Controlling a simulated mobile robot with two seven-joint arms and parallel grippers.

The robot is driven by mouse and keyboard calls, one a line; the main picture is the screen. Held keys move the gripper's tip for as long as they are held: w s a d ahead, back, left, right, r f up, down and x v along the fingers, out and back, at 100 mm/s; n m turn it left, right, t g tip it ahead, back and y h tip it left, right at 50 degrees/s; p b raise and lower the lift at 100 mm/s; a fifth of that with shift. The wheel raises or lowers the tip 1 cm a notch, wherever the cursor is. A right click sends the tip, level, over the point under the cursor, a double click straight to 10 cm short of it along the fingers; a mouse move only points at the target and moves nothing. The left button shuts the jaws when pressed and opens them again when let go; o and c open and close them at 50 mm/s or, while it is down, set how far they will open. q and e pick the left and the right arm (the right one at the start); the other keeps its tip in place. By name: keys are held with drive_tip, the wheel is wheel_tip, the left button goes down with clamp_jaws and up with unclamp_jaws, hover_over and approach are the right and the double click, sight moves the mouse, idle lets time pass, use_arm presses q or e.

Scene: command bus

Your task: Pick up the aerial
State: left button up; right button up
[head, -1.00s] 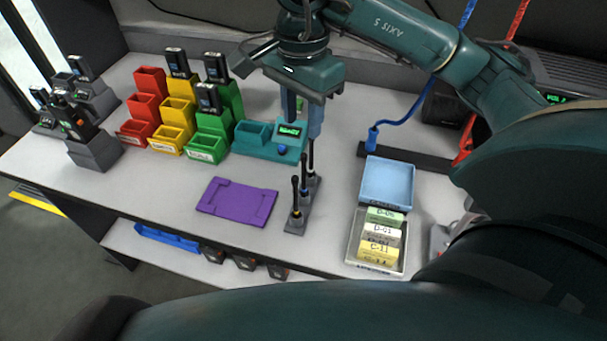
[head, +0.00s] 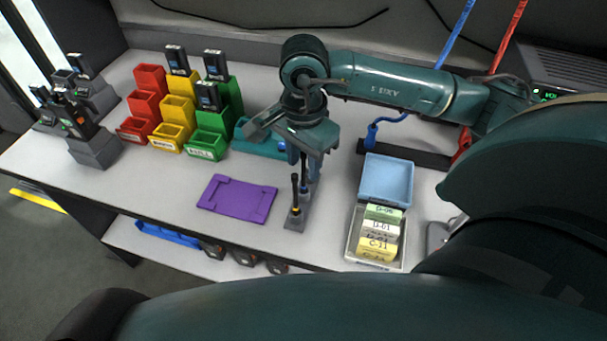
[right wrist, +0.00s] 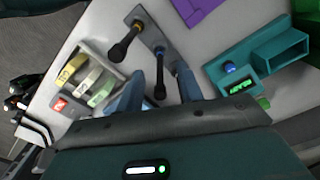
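Black aerials stand upright in a narrow grey rack (head: 294,224) on the table. The front aerial (head: 295,190) shows clear of my gripper in the head view. It also shows in the right wrist view (right wrist: 125,45). A second aerial with a blue ring (right wrist: 160,75) stands between the finger lines of my right gripper (right wrist: 160,72), with gaps on both sides. In the head view the right gripper (head: 303,165) points down over the rear of the rack and hides part of it. It is open. Any third aerial is hidden now. My left gripper is out of view.
A purple tray (head: 237,198) lies left of the rack. A teal station (head: 253,140) is close behind the gripper. A blue tray (head: 386,180) and a grey tray (head: 352,250) with labelled blocks stand right. Red, yellow and green bins (head: 208,143) stand left.

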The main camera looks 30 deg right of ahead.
drive_tip(key=shift+c, duration=0.5)
clamp_jaws()
drive_tip(key=shift+r, duration=0.15)
wheel_tip(320, 180, up, 10)
drive_tip(key=shift+f, duration=0.1)
idle(0.4)
